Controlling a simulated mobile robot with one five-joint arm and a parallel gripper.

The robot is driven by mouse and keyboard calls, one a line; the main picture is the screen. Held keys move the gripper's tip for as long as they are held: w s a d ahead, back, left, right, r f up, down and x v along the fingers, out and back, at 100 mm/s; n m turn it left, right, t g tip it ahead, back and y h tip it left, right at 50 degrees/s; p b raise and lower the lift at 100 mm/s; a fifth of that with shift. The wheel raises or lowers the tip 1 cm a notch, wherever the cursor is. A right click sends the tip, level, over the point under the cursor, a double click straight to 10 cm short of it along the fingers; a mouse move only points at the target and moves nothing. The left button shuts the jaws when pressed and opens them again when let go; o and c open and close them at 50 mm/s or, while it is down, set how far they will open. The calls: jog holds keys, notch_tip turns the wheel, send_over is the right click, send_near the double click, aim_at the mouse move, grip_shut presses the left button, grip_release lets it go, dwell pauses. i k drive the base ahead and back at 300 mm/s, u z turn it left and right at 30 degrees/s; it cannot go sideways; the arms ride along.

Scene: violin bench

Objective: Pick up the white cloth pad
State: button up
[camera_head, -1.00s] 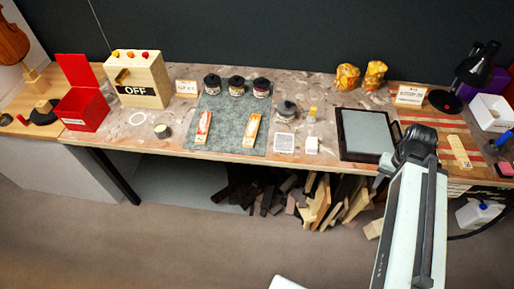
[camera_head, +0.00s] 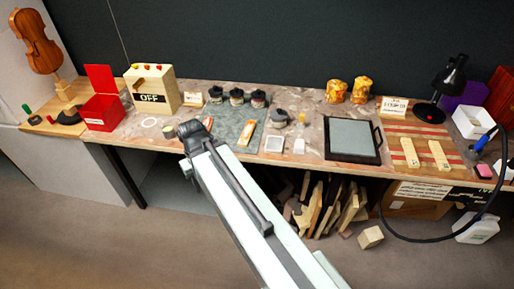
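A flat white square (camera_head: 274,145) lies near the front edge of the bench, right of the grey-green mat, and looks like the white cloth pad. A smaller white block (camera_head: 299,146) lies just right of it, so I cannot fully tell which is the pad. My arm reaches up from the bottom, and its dark end with my gripper (camera_head: 190,132) is at the bench's front edge, left of the pad and apart from it. The fingers are too small and hidden to tell open from shut.
The grey-green mat (camera_head: 226,112) holds dark-lidded jars and an orange-and-white tube (camera_head: 246,133). A dark-framed tray (camera_head: 352,139) stands right of the white pieces. A red box (camera_head: 103,112) and a wooden OFF box (camera_head: 152,88) stand left. A black lamp (camera_head: 440,90) stands right.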

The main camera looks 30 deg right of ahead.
aim_at(300, 146)
jog(key=u, duration=0.4)
jog(key=i, duration=1)
jog(key=z, duration=0.1)
